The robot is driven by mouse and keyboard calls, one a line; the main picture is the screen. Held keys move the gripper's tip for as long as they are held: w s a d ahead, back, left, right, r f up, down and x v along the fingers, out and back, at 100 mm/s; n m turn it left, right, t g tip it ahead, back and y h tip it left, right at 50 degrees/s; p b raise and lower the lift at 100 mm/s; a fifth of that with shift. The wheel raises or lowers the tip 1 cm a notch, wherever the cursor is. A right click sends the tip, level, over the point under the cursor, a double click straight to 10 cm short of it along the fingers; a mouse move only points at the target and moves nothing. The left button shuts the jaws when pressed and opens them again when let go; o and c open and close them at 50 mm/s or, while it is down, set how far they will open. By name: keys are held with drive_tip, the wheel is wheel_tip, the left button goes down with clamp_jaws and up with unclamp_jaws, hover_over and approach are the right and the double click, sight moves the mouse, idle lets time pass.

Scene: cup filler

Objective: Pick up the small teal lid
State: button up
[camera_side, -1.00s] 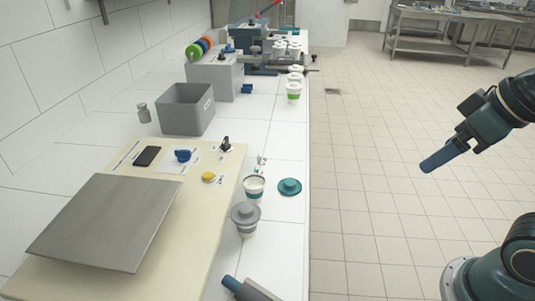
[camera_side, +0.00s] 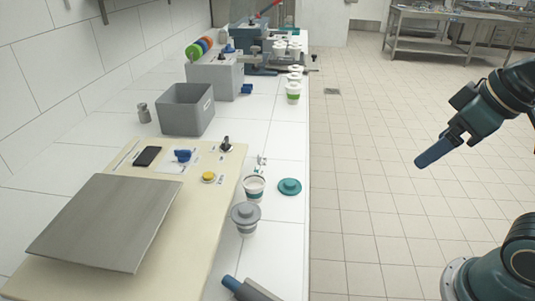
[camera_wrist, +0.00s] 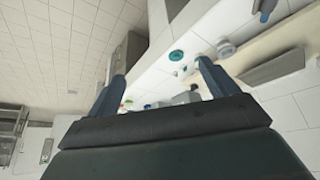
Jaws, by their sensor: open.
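The small teal lid (camera_side: 290,187) lies flat on the white counter near its right edge, with a round knob on top. It also shows in the wrist view (camera_wrist: 176,55), beyond and between my fingers. My gripper (camera_side: 420,162) is in the air to the right of the counter, over the floor, well apart from the lid. In the wrist view my gripper (camera_wrist: 158,76) has its two fingers spread wide with nothing between them. In the side view the fingers overlap and look like one.
An open cup (camera_side: 254,190) stands left of the lid, and a cup with a grey lid (camera_side: 246,214) stands in front. A beige board (camera_side: 215,235) with a grey plate (camera_side: 105,222) lies to the left. A grey bin (camera_side: 186,110) stands behind. Air between gripper and lid is clear.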

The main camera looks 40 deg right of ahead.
drive_tip(key=w+r+n+g, duration=0.1)
drive_tip(key=w+n, duration=0.3)
drive_tip(key=w, duration=0.3)
drive_tip(key=n+g, duration=0.4)
drive_tip(key=n, duration=0.7)
hover_over(290, 182)
wheel_tip(290, 182, down, 13)
drive_tip(key=shift+s, duration=0.1)
drive_tip(key=shift+f, duration=4.3)
drive_tip(key=shift+f, duration=2.55)
